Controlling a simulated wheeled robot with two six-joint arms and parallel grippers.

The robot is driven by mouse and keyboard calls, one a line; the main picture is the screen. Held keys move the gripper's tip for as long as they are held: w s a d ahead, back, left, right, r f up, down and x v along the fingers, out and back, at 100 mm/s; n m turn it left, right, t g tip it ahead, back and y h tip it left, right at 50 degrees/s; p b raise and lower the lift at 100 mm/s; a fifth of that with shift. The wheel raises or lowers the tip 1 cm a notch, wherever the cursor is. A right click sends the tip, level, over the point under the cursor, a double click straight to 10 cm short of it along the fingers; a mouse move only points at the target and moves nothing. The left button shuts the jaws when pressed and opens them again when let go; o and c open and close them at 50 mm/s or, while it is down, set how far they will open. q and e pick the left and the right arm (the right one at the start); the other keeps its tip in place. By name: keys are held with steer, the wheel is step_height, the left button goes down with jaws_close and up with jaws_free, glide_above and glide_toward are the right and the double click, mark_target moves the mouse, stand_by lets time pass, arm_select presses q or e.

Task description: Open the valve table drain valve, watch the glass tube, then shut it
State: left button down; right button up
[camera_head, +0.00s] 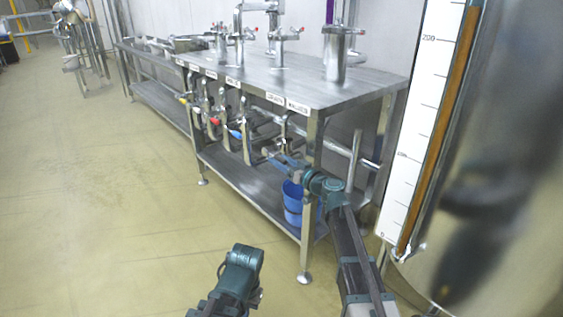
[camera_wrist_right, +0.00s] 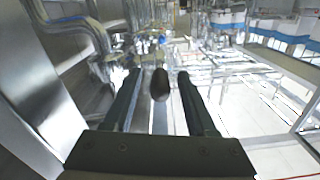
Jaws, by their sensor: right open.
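The steel valve table (camera_head: 290,85) stands in the middle of the head view, with several valves with coloured handles along its front. My right gripper (camera_head: 280,159) is at the table's near end, below the labels. In the wrist view my right gripper (camera_wrist_right: 161,95) is open, with a dark rounded handle end (camera_wrist_right: 160,84) between its fingers. I cannot tell whether the fingers touch it. The glass tube (camera_head: 439,130), with a brown column beside a white scale, is on the tank at right. My left arm shows at the bottom; its fingers are not visible.
A blue bucket (camera_head: 293,203) stands on the table's lower shelf, partly behind the table leg and my right arm. The large steel tank (camera_head: 490,190) fills the right side. Pipes run under the tabletop. The floor (camera_head: 110,220) to the left is clear.

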jaws_close()
stand_by(1.4)
